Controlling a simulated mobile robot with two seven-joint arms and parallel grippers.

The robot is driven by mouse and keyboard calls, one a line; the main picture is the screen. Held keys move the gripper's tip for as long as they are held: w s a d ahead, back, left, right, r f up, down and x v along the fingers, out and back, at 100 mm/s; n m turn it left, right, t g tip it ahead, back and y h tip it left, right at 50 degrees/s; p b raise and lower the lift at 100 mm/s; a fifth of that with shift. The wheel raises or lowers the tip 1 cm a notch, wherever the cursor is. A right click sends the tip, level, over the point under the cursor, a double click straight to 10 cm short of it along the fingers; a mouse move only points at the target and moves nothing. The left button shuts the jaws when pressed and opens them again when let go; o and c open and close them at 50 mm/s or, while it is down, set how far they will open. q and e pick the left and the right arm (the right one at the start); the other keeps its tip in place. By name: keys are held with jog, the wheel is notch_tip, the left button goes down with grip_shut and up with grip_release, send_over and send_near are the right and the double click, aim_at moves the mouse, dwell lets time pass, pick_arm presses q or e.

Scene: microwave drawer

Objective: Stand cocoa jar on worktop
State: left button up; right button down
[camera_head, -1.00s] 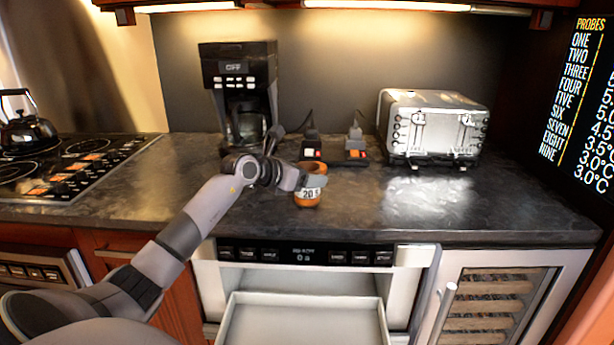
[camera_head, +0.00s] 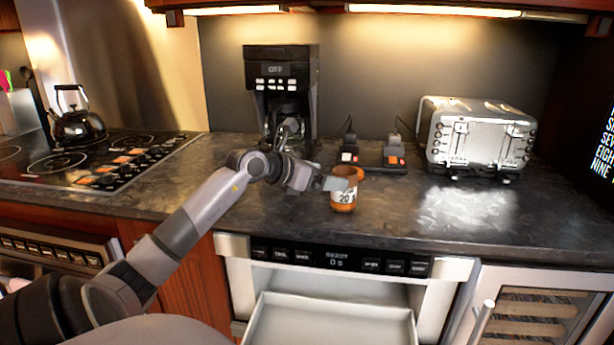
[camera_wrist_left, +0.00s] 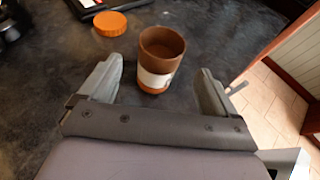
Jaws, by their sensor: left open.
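The cocoa jar (camera_head: 343,199) stands upright on the dark worktop (camera_head: 240,211), near its front edge above the open drawer. It is brown-orange with a white label. In the left wrist view the jar (camera_wrist_left: 160,57) has an open top, and an orange lid (camera_wrist_left: 110,24) lies apart on the worktop beyond it. My left gripper (camera_wrist_left: 161,68) is open, with one finger on each side of the jar and visible gaps. In the head view the left gripper (camera_head: 335,183) is beside the jar and partly overlaps it. My right gripper is not in view.
A microwave drawer (camera_head: 330,299) is pulled open below the worktop. Behind stand a coffee maker (camera_head: 281,80), a toaster (camera_head: 478,137) and black devices with orange switches (camera_head: 394,156). A hob (camera_head: 95,160) with a kettle (camera_head: 77,120) is left. Worktop right of the jar is clear.

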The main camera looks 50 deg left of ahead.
pick_arm(q)
jog(key=shift+b+v, duration=0.4)
jog(key=shift+v, duration=2.1)
